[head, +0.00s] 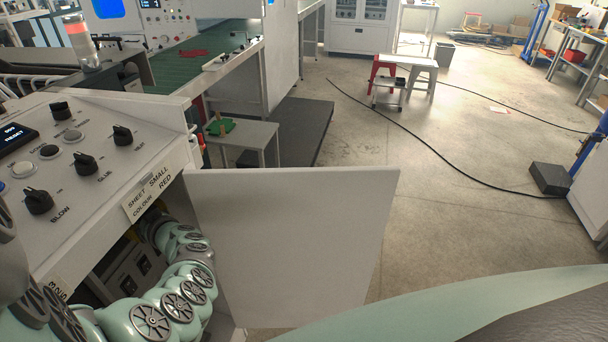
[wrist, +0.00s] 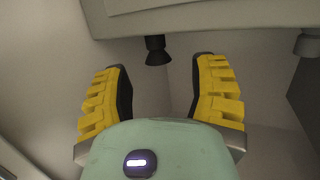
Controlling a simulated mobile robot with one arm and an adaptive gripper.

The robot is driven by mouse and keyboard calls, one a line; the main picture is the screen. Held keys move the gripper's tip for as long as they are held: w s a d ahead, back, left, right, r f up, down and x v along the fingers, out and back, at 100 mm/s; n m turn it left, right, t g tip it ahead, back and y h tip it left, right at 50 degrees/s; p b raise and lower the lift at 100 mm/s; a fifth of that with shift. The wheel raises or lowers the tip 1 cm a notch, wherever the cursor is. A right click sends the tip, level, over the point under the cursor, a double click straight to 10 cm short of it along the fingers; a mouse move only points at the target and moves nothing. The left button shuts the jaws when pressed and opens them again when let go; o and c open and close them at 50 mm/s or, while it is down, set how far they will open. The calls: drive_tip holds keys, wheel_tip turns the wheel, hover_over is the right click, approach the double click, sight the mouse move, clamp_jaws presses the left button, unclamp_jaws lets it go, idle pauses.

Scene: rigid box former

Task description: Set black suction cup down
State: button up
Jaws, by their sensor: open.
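The black suction cup (wrist: 157,50) is small and dark with a flared end. In the wrist view it lies beyond my fingertips, near the middle, against the edge of a pale panel (wrist: 220,17). I cannot tell whether it rests on that panel or only overlaps it in view. My gripper (wrist: 162,78) has yellow ribbed fingers with dark pads, spread wide on either side of an empty gap. The cup appears apart from both fingers. In the head view my arm reaches into the open cabinet under the control panel, and my gripper and the cup are hidden there.
The open white cabinet door (head: 290,240) stands right of my arm. The control panel (head: 85,150) with black knobs is above the opening. A grey fitting (wrist: 307,43) and a dark block (wrist: 305,95) lie right in the wrist view. Floor beyond the door is mostly clear.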

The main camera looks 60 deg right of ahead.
drive_tip(key=b+v, duration=0.1)
drive_tip(key=v, duration=0.6)
drive_tip(key=shift+s, duration=0.15)
drive_tip(key=shift+r, duration=0.1)
idle(0.5)
